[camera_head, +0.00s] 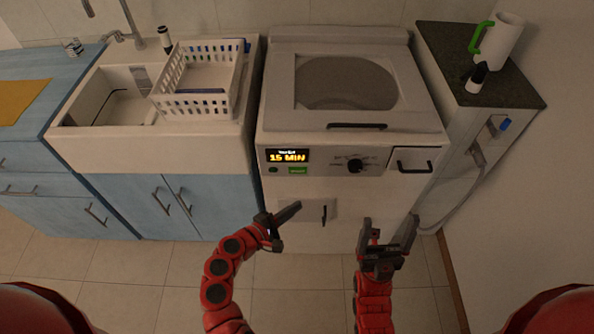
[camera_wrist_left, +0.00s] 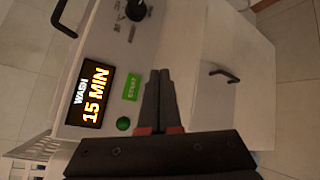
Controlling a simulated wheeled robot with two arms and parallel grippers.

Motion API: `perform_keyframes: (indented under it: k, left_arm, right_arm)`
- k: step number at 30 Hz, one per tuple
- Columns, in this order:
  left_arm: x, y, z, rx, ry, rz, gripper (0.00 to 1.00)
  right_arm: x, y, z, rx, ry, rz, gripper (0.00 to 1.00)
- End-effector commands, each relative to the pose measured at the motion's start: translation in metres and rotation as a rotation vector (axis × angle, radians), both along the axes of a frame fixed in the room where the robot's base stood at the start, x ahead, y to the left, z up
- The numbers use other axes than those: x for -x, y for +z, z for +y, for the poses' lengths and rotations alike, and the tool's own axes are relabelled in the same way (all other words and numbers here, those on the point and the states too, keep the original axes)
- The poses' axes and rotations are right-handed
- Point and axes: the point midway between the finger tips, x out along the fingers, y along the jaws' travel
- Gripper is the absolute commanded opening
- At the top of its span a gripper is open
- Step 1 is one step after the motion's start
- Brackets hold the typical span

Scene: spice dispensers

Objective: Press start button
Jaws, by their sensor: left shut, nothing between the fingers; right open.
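The white washing machine (camera_head: 345,212) stands in the middle of the head view. Its front panel has a display (camera_head: 288,156) reading 15 MIN and, below it, a small green start label (camera_head: 298,170). In the left wrist view the green label (camera_wrist_left: 132,87) reads START, and a round green button (camera_wrist_left: 123,124) sits beside it. My left gripper (camera_head: 297,207) is shut and empty, below the panel in the head view; in the wrist view its fingertips (camera_wrist_left: 159,75) appear near the label. Contact cannot be told. My right gripper (camera_head: 391,222) is open and empty, low in front of the machine's right side.
A black dial (camera_head: 355,165) and a drawer handle (camera_head: 414,166) are on the panel. A sink (camera_head: 100,100) with a white rack (camera_head: 200,105) stands left. The floor in front is clear.

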Motion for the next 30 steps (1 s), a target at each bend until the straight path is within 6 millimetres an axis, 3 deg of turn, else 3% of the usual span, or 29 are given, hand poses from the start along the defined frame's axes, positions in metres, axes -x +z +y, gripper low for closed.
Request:
perform_keyframes:
  k: [8,21,30]
  left_arm:
    - [-0.008,0.0,0.0,-0.003,-0.001,-0.003,0.0]
    - [-0.066,-0.001,0.0,-0.002,0.0,-0.001,0.0]
    - [-0.087,-0.001,0.001,-0.004,0.003,-0.001,0.0]
  right_arm:
    - [0.0,0.0,0.0,0.0,0.0,0.0,0.85]
    - [0.0,-0.006,0.0,0.0,0.0,0.0,0.85]
    - [0.0,-0.009,0.0,0.0,0.0,0.0,0.85]
